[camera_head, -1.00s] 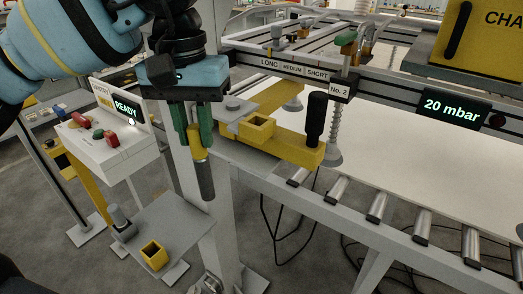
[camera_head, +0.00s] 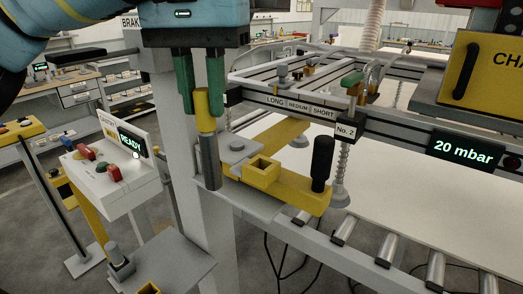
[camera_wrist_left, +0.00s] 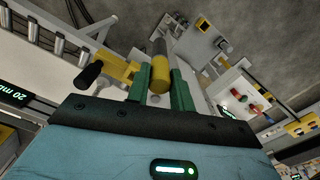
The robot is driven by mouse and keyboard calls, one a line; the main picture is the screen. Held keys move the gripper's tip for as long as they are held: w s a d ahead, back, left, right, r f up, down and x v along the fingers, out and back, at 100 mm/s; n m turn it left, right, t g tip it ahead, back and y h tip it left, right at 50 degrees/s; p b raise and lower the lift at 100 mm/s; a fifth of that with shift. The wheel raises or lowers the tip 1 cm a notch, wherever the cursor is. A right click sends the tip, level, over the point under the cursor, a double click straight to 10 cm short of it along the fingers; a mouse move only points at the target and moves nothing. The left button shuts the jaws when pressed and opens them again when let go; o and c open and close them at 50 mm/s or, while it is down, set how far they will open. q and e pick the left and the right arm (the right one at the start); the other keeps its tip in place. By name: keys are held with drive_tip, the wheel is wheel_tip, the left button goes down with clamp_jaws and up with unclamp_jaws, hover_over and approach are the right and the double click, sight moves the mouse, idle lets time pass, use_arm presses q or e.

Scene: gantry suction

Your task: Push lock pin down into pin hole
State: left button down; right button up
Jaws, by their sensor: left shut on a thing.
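The lock pin has a yellow head (camera_head: 203,100) and a grey shaft (camera_head: 209,165). My left gripper (camera_head: 202,112) is shut on its yellow head with green fingers, and the pin hangs nearly upright. In the left wrist view, the yellow head (camera_wrist_left: 160,76) sits between the green fingers. The pin is in front of a grey post, just left of a yellow arm (camera_head: 295,190) with a square yellow socket (camera_head: 262,169) on top. The pin hole itself cannot be clearly made out; the socket may be it. My right gripper is not in view.
A black handle (camera_head: 322,160) stands on the yellow arm, beside a suction cup on a spring. A control box (camera_head: 110,178) reading READY is left of the post. A lower grey shelf (camera_head: 175,265) holds another yellow socket (camera_head: 149,289). A roller conveyor is at right.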

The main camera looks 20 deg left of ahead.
use_arm(q)
drive_tip(key=w+d, duration=0.4)
drive_tip(key=w, duration=0.7)
wheel_tip(320, 180, down, 12)
drive_tip(key=shift+w, duration=0.2)
idle(0.4)
drive_tip(key=shift+d, duration=0.1)
drive_tip(key=shift+f, duration=0.15)
drive_tip(key=c, duration=1.3)
unclamp_jaws()
drive_tip(key=shift+o, duration=0.3)
